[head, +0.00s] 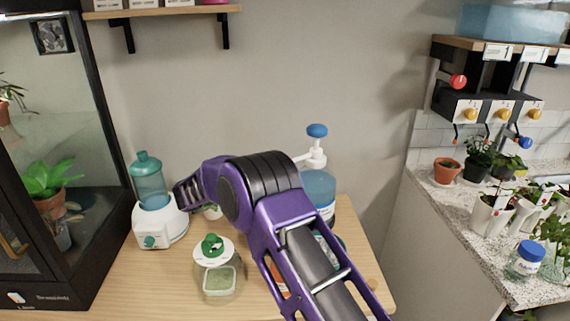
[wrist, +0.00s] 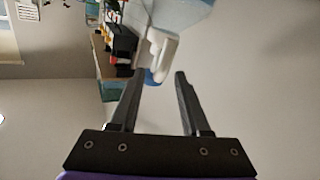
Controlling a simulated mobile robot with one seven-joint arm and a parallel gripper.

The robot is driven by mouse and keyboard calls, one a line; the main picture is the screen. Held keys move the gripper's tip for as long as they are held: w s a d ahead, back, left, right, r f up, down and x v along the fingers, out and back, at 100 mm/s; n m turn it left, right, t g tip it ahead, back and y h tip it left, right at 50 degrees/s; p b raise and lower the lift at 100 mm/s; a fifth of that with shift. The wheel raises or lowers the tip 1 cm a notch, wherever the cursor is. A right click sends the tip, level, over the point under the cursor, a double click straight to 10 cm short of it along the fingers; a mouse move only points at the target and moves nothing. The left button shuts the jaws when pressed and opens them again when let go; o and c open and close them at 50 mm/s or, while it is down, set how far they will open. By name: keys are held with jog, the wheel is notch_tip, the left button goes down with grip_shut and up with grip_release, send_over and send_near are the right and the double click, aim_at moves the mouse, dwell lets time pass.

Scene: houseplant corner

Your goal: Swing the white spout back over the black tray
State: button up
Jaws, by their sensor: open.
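The white spout (head: 303,158) is on a pump bottle (head: 319,186) of blue liquid with a blue knob (head: 317,130). In the head view the spout points left from the pump's neck, just above my arm. In the wrist view the white spout (wrist: 162,48) lies just beyond the fingertips, with the blue knob (wrist: 153,77) close by the left finger. My gripper (wrist: 160,74) is open, with nothing clasped between its fingers; whether a finger touches the pump I cannot tell. My arm hides my fingers in the head view. I cannot make out the black tray; my arm covers part of the tabletop.
A white-and-teal appliance (head: 160,222) and a jar with a green-and-white lid (head: 217,275) stand on the wooden table (head: 130,280), left of my arm. A glass cabinet (head: 50,120) is at far left. A speckled counter (head: 480,245) with plants is at right.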

jog(key=v, duration=1.1)
jog(key=shift+s+a, duration=0.2)
jog(key=shift+a, duration=0.1)
